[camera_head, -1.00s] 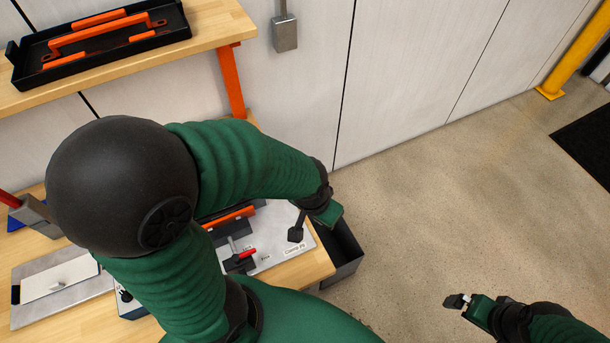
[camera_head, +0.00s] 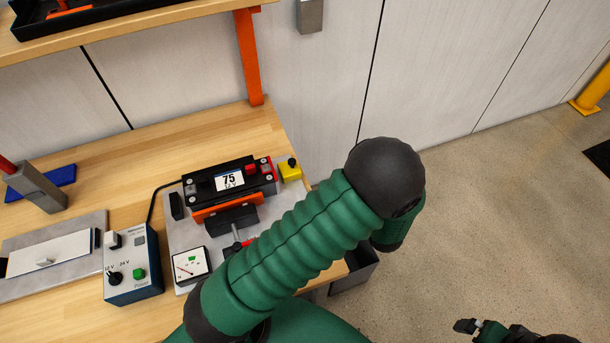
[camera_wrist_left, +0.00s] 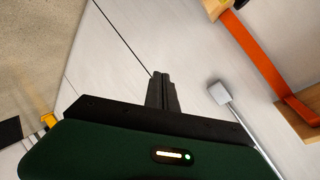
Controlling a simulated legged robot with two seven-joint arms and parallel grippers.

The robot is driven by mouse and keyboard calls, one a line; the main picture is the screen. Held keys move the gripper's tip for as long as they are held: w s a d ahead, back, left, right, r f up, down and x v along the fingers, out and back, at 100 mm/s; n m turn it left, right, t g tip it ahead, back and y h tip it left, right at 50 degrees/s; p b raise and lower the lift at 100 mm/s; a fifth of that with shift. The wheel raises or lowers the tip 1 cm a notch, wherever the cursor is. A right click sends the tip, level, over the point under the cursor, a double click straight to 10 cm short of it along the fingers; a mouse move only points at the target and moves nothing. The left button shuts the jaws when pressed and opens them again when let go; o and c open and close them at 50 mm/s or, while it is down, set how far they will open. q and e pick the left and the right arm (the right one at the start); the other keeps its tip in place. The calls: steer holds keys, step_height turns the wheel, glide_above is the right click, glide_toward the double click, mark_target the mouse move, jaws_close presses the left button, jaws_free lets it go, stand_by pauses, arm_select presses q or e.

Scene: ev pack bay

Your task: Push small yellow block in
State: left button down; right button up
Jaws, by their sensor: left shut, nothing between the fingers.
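The small yellow block (camera_head: 290,171) has a black knob on top. It sits at the right end of the black module (camera_head: 228,180) marked 75, on the light fixture plate (camera_head: 183,232) on the bench. My left arm crosses the front right of the plate in the head view, and its gripper is hidden there. In the left wrist view my left gripper (camera_wrist_left: 161,76) is shut and empty, with wall and floor behind it and no block in sight. My right gripper (camera_head: 466,326) is at the lower right over the floor, away from the bench; its jaw opening is unclear.
A control box (camera_head: 132,265) with a green button and a meter (camera_head: 190,266) stand left of my arm. A dark bin (camera_head: 352,272) is beside the bench's right edge. A shelf (camera_head: 120,20) on an orange bracket (camera_head: 249,58) overhangs the back.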

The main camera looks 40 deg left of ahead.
mark_target(289, 168)
arm_select(q)
steer(key=s+a+f+m+g+y+b, duration=0.1)
steer(key=s+a+f+g+y+b, duration=0.15)
steer(key=s+y, duration=0.35)
steer(key=shift+y, duration=0.4)
steer(key=shift+a+f+p, duration=0.1)
steer(key=shift+a+p, duration=0.6)
steer(key=shift+a, duration=5.35)
arm_select(e)
steer(key=shift+s+x, duration=0.15)
steer(key=shift+x, duration=0.5)
steer(key=shift+s+x, duration=0.15)
steer(key=shift+x, duration=0.45)
steer(key=shift+f, duration=0.1)
